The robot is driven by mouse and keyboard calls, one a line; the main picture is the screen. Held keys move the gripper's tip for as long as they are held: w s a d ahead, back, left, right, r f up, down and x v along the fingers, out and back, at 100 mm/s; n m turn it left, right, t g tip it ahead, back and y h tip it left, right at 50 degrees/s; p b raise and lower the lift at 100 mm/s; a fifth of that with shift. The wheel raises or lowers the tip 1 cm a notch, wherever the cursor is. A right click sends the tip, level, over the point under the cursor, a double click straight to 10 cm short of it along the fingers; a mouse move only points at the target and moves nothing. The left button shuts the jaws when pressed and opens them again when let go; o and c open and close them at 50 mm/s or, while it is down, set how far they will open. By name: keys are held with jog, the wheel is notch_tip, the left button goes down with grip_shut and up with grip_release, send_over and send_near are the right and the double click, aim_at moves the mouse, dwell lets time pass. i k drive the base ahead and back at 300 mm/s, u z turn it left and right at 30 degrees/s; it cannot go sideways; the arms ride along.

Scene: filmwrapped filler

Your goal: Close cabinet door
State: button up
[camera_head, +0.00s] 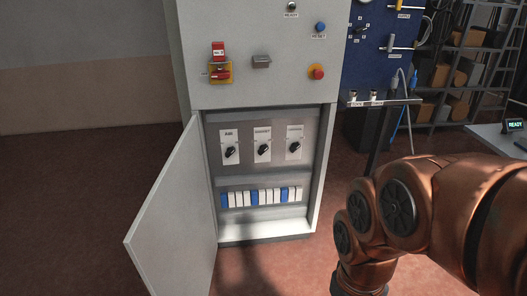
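The grey cabinet (260,93) stands upright in the middle of the head view. Its lower door (174,215) is hinged on the left and stands wide open, swung out toward me. Inside the lower opening are several black rotary switches (263,150) on white plates. Below them is a row of blue and white modules (262,197). My copper-coloured arm fills the lower right, to the right of the opening and apart from the door. My gripper is not visible; the arm runs out of the bottom of the picture.
The cabinet's upper panel carries a red switch (220,73) and a red stop button (317,72). A blue tool board (375,45) and shelves with boxes (461,75) stand behind at right. The reddish floor (75,210) left of the door is clear.

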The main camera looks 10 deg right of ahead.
aim_at(171, 243)
jog(key=u, duration=2.5)
jog(key=i, duration=1.85)
jog(key=z, duration=3.1)
